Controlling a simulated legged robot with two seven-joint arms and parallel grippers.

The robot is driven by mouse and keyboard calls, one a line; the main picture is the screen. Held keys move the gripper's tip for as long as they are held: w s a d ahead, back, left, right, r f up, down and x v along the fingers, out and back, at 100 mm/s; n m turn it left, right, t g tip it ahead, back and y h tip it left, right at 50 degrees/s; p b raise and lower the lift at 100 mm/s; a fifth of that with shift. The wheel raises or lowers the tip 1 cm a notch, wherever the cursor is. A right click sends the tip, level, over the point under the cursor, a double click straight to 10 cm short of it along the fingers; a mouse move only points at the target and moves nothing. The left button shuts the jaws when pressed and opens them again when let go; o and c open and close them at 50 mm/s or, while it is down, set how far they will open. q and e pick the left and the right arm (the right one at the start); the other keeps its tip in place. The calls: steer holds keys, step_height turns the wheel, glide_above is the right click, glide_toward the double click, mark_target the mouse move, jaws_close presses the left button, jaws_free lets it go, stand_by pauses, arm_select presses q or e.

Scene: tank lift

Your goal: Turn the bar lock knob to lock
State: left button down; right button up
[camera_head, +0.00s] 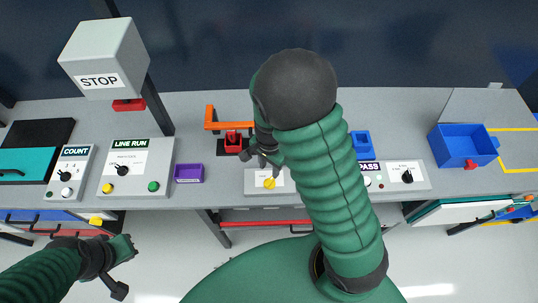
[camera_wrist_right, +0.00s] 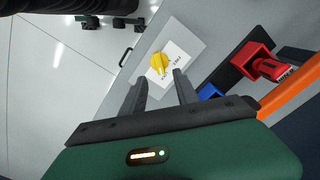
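The yellow bar lock knob (camera_head: 269,183) sits on a pale plate with a small label on the console's front edge. In the right wrist view the knob (camera_wrist_right: 161,64) stands just beyond and between my fingertips, with a gap to them. My right gripper (camera_head: 263,158) is above and slightly behind the knob, partly hidden by its own arm. In the right wrist view its two fingers (camera_wrist_right: 162,80) are apart and empty. My left gripper (camera_head: 126,267) is open and empty, over the floor in front of the console.
A red block (camera_head: 233,142) and an orange bar (camera_head: 209,117) lie just behind the knob plate. A purple box (camera_head: 189,173) is to the left. A blue bin (camera_head: 466,147) stands at the right. The LINE RUN panel (camera_head: 137,166) and a STOP box (camera_head: 103,58) are at the left.

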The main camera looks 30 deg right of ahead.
step_height(320, 180, up, 8)
steer(key=shift+a, duration=0.15)
stand_by(0.3)
steer(key=s+a+f+n+t+b, duration=0.2)
steer(key=s+a+f+n+b, duration=0.2)
steer(key=f+n+b, duration=0.5)
steer(key=s+n+b, duration=0.1)
steer(key=n, duration=0.4)
steer(key=shift+a+t, duration=0.3)
steer(key=shift+a, duration=0.1)
